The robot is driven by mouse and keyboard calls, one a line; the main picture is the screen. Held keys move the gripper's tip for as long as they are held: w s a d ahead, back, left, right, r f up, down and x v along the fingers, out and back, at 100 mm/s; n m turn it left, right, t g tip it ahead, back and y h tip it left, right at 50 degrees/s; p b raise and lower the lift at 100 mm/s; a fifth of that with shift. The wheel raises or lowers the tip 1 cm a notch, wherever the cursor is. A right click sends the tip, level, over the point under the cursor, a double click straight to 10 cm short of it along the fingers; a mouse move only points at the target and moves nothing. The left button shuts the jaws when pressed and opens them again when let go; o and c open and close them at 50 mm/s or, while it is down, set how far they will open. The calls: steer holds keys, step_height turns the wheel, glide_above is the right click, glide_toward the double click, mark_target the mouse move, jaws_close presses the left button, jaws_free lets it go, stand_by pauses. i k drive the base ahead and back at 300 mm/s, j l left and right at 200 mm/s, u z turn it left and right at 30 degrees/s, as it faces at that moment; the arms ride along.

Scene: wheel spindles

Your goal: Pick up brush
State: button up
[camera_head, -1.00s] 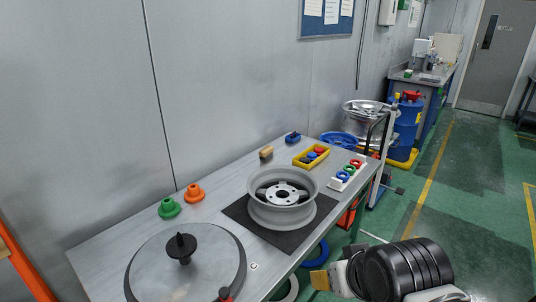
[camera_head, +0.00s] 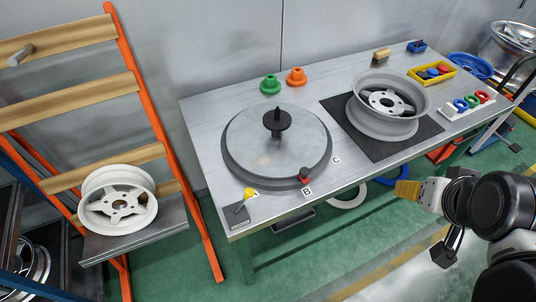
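A small tan block with a dark underside, which looks like the brush (camera_head: 381,55), stands at the back of the grey table, close to the wall. My gripper (camera_head: 425,192) is at the lower right, in front of the table's front edge and well apart from that block. A tan, ridged piece (camera_head: 407,188) shows at the gripper's end. I cannot tell whether it is held or part of the gripper, nor whether the fingers are open or shut.
The table (camera_head: 210,110) bears a round turntable (camera_head: 300,135), a silver wheel (camera_head: 388,120) on a black mat (camera_head: 345,112), green (camera_head: 270,84) and orange (camera_head: 296,77) knobs, a yellow tray (camera_head: 425,82) and a blue box (camera_head: 417,46). An orange rack with a white wheel (camera_head: 118,205) stands left.

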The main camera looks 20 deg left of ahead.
mark_target(380, 55)
steer(key=i+l, duration=0.35)
steer(key=i+l+z, duration=0.15)
steer(key=i+l, duration=0.2)
steer(key=i, duration=0.15)
steer(key=i+l, duration=0.3)
steer(key=i, duration=0.2)
steer(key=i+l+z, duration=0.1)
steer(key=i+l, duration=0.2)
steer(key=i, duration=0.15)
steer(key=i+l+z, duration=0.1)
steer(key=i+l, duration=0.15)
steer(key=i, duration=0.2)
